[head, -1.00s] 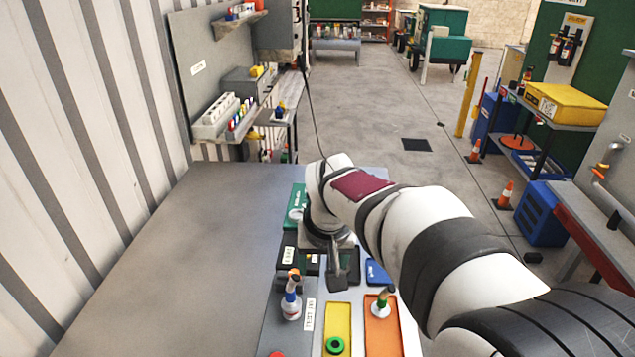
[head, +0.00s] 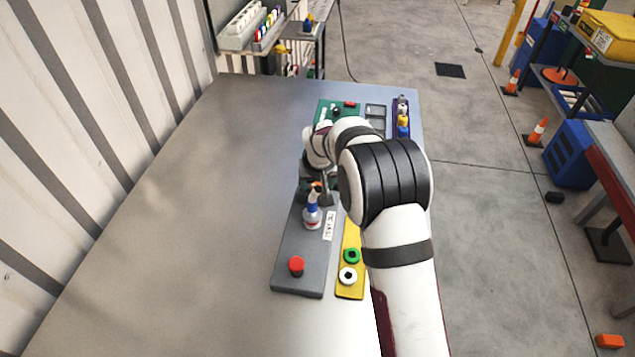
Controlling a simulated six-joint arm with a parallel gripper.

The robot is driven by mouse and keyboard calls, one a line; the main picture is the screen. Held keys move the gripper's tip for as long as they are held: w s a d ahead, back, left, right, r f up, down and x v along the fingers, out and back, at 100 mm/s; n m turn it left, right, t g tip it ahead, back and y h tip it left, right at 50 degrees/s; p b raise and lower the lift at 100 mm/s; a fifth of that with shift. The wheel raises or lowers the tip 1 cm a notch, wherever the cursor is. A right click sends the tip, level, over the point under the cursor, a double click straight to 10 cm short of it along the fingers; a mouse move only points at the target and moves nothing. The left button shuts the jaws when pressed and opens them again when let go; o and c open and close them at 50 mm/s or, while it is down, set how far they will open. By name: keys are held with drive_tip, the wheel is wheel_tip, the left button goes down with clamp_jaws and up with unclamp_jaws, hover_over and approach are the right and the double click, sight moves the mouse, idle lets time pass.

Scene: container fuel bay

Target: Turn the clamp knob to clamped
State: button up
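A grey test jig plate (head: 300,283) with a white label lies on the bench. A red round knob or button (head: 296,265) sits at its near end; I cannot tell whether it is the clamp knob. A blue and white bottle-shaped piece (head: 312,216) stands upright on the plate beside the label. My gripper (head: 322,194) points down over the far end of the plate, just beyond this piece. My wrist and arm cover much of it, so its opening and any contact are unclear. Nothing readable shows the clamp's position.
A yellow tray (head: 349,290) with a green ring (head: 351,256) and a white ring (head: 348,275) lies right of the jig. A green board (head: 329,106) and a row of coloured pieces (head: 403,120) lie farther back. The bench (head: 180,190) is clear on the left.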

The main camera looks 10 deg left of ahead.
clamp_jaws()
idle(0.3)
drive_tip(key=shift+n, duration=0.3)
drive_tip(key=n+y, duration=0.1)
drive_tip(key=n, duration=0.2)
drive_tip(key=shift+d+n+g, duration=0.15)
drive_tip(key=shift+n+g, duration=0.15)
drive_tip(key=shift+g, duration=0.1)
drive_tip(key=n+y, duration=0.1)
drive_tip(key=n, duration=0.1)
drive_tip(key=n+g, duration=0.1)
drive_tip(key=n, duration=0.1)
drive_tip(key=shift+w+n+y, duration=0.15)
drive_tip(key=shift+n+y, duration=0.15)
drive_tip(key=shift+y, duration=0.1)
drive_tip(key=n+g, duration=0.2)
drive_tip(key=n, duration=0.2)
drive_tip(key=shift+w+d+n, duration=0.1)
drive_tip(key=shift+n, duration=0.2)
drive_tip(key=shift+w+n+g, duration=0.1)
drive_tip(key=shift+n+g, duration=0.7)
drive_tip(key=shift+n, duration=1.4)
